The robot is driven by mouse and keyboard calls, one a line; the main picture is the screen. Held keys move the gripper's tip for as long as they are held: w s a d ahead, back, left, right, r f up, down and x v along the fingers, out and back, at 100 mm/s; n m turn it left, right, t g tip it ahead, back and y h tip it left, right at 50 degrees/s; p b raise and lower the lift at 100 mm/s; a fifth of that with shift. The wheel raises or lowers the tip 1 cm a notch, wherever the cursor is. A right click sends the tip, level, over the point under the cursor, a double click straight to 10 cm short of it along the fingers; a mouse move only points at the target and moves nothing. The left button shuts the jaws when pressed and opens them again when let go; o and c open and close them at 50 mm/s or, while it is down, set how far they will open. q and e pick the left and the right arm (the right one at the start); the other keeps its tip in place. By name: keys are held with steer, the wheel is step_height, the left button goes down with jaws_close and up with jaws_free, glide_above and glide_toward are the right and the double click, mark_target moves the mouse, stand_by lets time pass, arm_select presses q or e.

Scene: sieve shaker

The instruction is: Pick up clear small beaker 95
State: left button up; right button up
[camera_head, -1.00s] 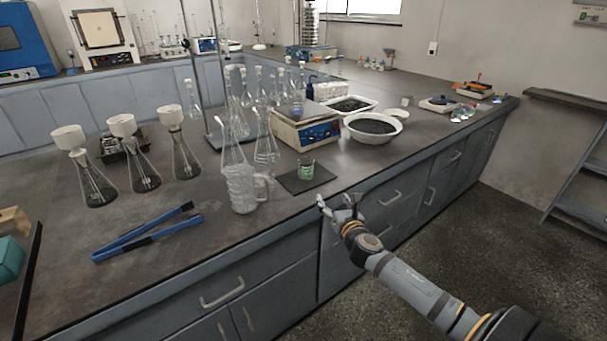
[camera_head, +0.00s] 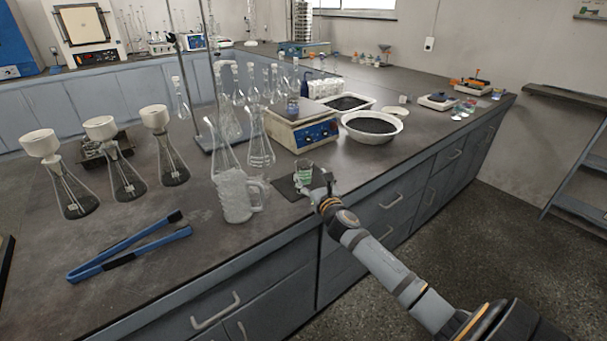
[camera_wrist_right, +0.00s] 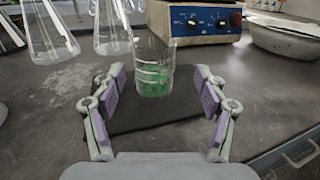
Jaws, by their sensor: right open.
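The clear small beaker (camera_head: 303,172) has green markings or contents low down and stands upright on a dark square mat (camera_head: 284,187) near the counter's front edge. In the right wrist view the beaker (camera_wrist_right: 153,72) stands ahead, between the lines of the two fingers, slightly beyond the fingertips. My right gripper (camera_head: 319,186) is open and empty, just in front of the beaker; its padded fingers also show in the right wrist view (camera_wrist_right: 160,90). I see no contact with the beaker. My left gripper is not in view.
A glass mug (camera_head: 236,197) and conical flasks (camera_head: 222,150) stand close left of the beaker. Blue tongs (camera_head: 130,247) lie at the front left.

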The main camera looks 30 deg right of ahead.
mark_target(306, 170)
steer(key=x, duration=0.5)
steer(key=shift+w+a+f, duration=0.1)
steer(key=shift+w+a, duration=0.1)
steer(key=shift+a, duration=0.15)
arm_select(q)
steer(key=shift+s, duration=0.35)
arm_select(e)
steer(key=shift+s, duration=0.1)
steer(key=c, duration=1.3)
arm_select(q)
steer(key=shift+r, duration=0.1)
arm_select(e)
steer(key=shift+r+p, duration=0.65)
steer(key=shift+r, duration=0.25)
arm_select(q)
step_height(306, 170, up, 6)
steer(key=p, duration=0.5)
arm_select(e)
step_height(306, 170, up, 16)
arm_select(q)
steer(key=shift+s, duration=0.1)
arm_select(e)
steer(key=shift+r, duration=0.15)
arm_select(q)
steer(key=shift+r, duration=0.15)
arm_select(e)
steer(key=shift+r, duration=0.1)
